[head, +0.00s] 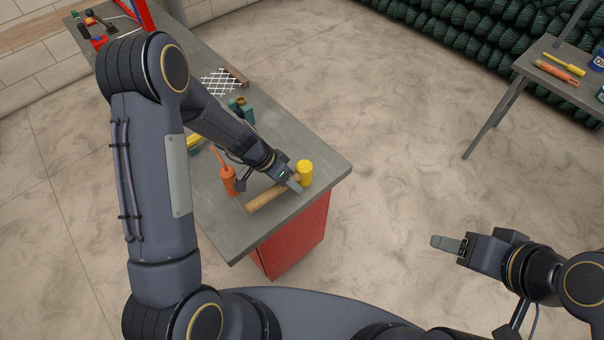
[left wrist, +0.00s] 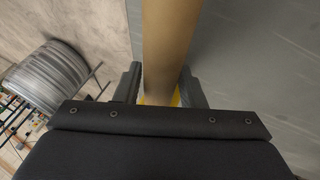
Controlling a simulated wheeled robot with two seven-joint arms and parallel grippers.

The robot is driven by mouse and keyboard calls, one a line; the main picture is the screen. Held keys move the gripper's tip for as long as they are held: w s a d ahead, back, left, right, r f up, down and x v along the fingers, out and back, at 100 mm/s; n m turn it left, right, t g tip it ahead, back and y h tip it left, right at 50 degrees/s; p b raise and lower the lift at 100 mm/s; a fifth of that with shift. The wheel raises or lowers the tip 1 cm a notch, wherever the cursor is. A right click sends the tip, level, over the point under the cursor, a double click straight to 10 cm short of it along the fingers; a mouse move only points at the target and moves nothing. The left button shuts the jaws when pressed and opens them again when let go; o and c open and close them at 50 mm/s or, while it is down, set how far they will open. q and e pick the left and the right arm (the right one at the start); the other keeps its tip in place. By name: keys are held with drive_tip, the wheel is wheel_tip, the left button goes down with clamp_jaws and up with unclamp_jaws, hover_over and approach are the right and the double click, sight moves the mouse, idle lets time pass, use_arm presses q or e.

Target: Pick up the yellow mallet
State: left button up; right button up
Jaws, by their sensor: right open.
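The yellow mallet (head: 304,170) lies on the near end of the grey workbench, its yellow head to the right and its wooden handle (head: 264,198) pointing left toward the bench's front edge. My left gripper (head: 293,184) is at the handle, close beside the head. In the left wrist view the wooden handle (left wrist: 168,40) runs between the two fingers of my left gripper (left wrist: 161,78), with slivers of yellow head behind. The fingers are very near the handle on both sides; whether they grip it is unclear. My right gripper (head: 446,243) is open and empty over the floor.
An orange oil can (head: 228,180) stands left of the handle. A teal tool (head: 242,108), wire mesh (head: 218,82) and red items lie farther back on the workbench (head: 325,160). A second table (head: 530,65) with tools stands at upper right. The floor between is clear.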

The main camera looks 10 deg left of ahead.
use_arm(q)
clamp_jaws()
drive_tip(key=shift+r, duration=0.1)
drive_tip(key=shift+r, duration=0.55)
drive_tip(key=r, duration=0.2)
drive_tip(key=shift+s+a+r, duration=0.15)
drive_tip(key=shift+a+r, duration=0.1)
drive_tip(key=shift+r, duration=0.15)
drive_tip(key=s+a+r, duration=0.2)
drive_tip(key=r, duration=0.1)
drive_tip(key=s+a+r, duration=0.1)
drive_tip(key=a+r, duration=0.1)
drive_tip(key=shift+s+r+b, duration=0.2)
drive_tip(key=shift+r+b, duration=0.05)
drive_tip(key=shift+b, duration=0.1)
drive_tip(key=s+a+r+b, duration=0.1)
drive_tip(key=s+a+r, duration=0.2)
drive_tip(key=s+a, duration=0.2)
drive_tip(key=shift+s+a+r, duration=0.15)
drive_tip(key=shift+a+r, duration=0.1)
drive_tip(key=shift+a, duration=0.35)
